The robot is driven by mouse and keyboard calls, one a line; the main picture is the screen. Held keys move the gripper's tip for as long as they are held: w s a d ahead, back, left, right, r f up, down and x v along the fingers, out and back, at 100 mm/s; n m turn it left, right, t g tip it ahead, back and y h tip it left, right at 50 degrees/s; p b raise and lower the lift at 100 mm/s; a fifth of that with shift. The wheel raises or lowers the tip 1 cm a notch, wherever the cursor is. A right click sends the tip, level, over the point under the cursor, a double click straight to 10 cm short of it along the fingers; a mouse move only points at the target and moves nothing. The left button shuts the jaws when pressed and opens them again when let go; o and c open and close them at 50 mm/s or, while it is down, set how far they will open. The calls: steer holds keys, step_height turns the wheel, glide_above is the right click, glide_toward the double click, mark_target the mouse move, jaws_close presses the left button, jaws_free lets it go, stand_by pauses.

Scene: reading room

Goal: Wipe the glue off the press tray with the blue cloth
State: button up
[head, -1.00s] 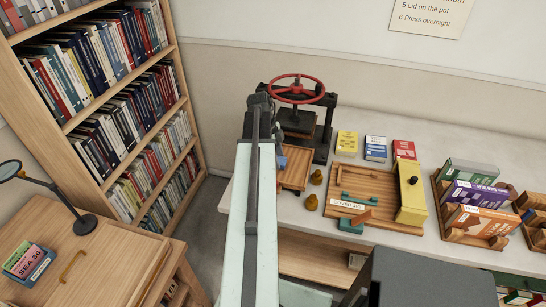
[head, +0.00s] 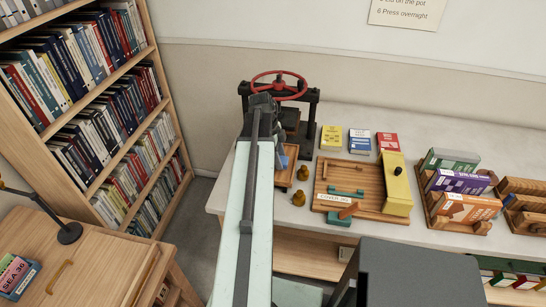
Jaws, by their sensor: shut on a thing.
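The press tray (head: 286,179) is a wooden tray in front of the black press with the red wheel, partly hidden behind my arm. The blue cloth (head: 280,160) shows as a small bluish patch at the tray, just right of my arm. My gripper (head: 275,138) is at the far end of my arm, over the tray area and mostly hidden by it. It is shut on the cloth; the fingers are not clearly seen. I cannot make out any glue on the visible part of the tray.
The press (head: 282,88) stands directly behind the tray. Two small brass-coloured weights (head: 300,186) stand right of it. Further right are a wooden board (head: 335,178) with a yellow block (head: 397,185), several books and a book rack (head: 455,220). A bookcase (head: 100,110) stands left.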

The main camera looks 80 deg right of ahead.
steer(key=shift+s, duration=0.45)
step_height(320, 180, up, 6)
steer(key=p, duration=0.6)
steer(key=shift+w, duration=0.1)
step_height(320, 180, up, 3)
steer(key=p, duration=0.3)
